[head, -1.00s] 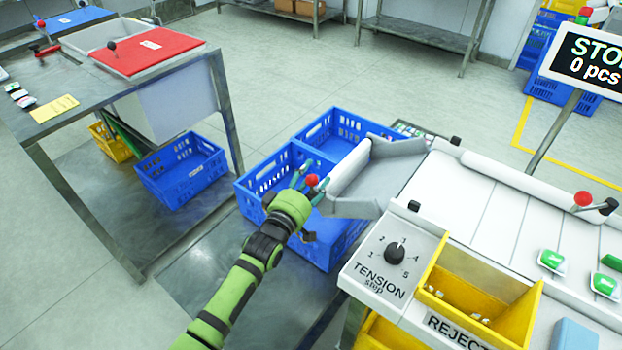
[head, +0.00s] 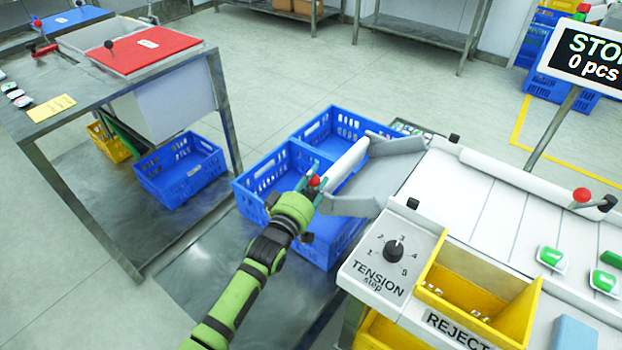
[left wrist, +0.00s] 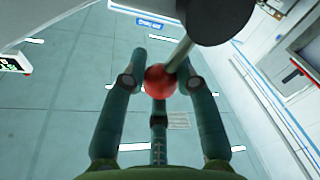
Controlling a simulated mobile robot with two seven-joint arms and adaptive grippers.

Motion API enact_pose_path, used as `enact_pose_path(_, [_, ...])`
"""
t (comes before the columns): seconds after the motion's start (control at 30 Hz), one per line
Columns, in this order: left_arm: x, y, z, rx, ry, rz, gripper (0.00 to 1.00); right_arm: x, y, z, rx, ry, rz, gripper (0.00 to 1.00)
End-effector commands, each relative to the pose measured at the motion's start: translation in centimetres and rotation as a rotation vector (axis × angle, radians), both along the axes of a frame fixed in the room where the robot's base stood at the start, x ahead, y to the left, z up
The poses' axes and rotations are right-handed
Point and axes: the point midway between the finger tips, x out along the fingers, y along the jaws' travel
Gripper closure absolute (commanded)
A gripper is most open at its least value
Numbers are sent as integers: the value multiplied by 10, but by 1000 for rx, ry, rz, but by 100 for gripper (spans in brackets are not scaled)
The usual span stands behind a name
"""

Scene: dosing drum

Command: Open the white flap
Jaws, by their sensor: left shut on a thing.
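The white flap (head: 347,166) is a pale, narrow panel at the left end of the grey chute, above the blue crates. A red ball knob (head: 314,181) on a short rod is at its near end. My left gripper (head: 313,184) is at this knob, its teal fingers shut on it. In the left wrist view the red knob (left wrist: 160,79) sits between the fingers, with its light rod running up to the right. My right gripper is not in view.
The grey chute (head: 380,180) leads from the white conveyor. A two-part blue crate (head: 262,178) stands below the flap. The tension dial (head: 393,251) and yellow reject bin (head: 480,290) are to the right.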

Motion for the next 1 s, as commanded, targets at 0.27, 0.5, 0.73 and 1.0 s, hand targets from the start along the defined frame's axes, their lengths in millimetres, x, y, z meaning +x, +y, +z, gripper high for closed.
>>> enact_pose_path(0.27, [-6, -10, 0, 175, -128, 5, 100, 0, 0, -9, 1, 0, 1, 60])
enact_pose_path(0.5, [-11, -17, -3, 295, -210, 4, 100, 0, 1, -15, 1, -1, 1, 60])
enact_pose_path(0.73, [-13, -21, -4, 358, -254, 4, 100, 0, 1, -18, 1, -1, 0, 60])
enact_pose_path(1.0, [-14, -22, -4, 374, -266, 3, 100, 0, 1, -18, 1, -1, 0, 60])
